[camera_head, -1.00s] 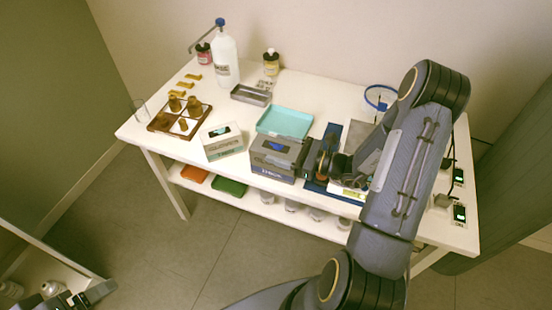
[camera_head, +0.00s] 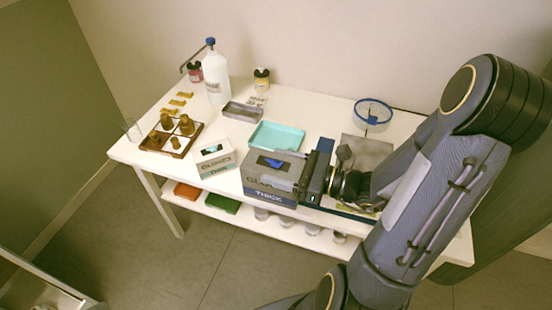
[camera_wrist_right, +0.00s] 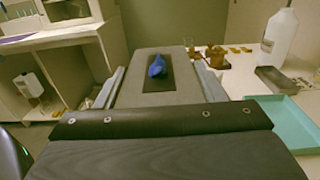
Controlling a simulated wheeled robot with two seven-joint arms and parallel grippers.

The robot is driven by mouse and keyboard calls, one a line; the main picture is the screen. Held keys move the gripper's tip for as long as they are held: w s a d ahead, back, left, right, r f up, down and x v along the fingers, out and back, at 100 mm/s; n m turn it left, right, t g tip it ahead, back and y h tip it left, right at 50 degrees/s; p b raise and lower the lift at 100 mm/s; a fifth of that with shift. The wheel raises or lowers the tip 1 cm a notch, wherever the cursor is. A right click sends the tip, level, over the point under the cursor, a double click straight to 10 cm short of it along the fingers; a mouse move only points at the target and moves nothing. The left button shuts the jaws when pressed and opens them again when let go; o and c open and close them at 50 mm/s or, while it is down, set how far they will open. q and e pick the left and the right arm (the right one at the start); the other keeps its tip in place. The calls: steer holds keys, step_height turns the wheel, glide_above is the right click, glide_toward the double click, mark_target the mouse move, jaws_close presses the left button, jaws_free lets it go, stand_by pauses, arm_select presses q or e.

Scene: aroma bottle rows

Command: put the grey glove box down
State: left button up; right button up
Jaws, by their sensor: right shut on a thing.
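The grey glove box (camera_head: 268,196) is at the front edge of the white table (camera_head: 222,133). It has a dark top slot with a blue glove showing. My right gripper (camera_head: 288,172) is shut on it from the right, one finger along each side. The box looks level and covers part of the table's front edge; it seems raised, but its underside is hidden. In the right wrist view the grey glove box (camera_wrist_right: 182,93) sits between the fingers, its blue glove facing the camera. My left gripper is not in view.
A white glove box (camera_head: 214,158) stands close to the left and a turquoise tray (camera_head: 277,136) lies behind. A wooden rack (camera_head: 160,149) with brown bottles, a grey metal tray (camera_head: 243,112) and a tall white bottle (camera_head: 214,82) stand farther left.

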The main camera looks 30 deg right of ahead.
mark_target(284, 177)
steer(key=s, duration=0.1)
steer(key=s+a+r, duration=0.1)
steer(key=s+r, duration=0.1)
steer(key=s, duration=0.1)
steer(key=shift+a, duration=0.2)
steer(key=s+d+r+m+t+h, duration=0.1)
steer(key=d+r+m+h, duration=0.25)
steer(key=d, duration=0.35)
steer(key=s+d+r+m+t+h, duration=0.2)
steer(key=d+h, duration=0.3)
steer(key=d, duration=0.2)
steer(key=s+d+r+m+t+h, duration=0.1)
steer(key=d+r+m+h, duration=0.2)
steer(key=d, duration=0.4)
steer(key=w+d+f, duration=0.3)
steer(key=d+f, duration=0.2)
steer(key=f, duration=0.1)
steer(key=w+d+f, duration=0.4)
steer(key=d+f, duration=0.2)
steer(key=f, duration=0.1)
steer(key=shift+w+d+f+h, duration=0.2)
steer(key=shift+w+d+h, duration=0.05)
steer(key=shift+h, duration=0.2)
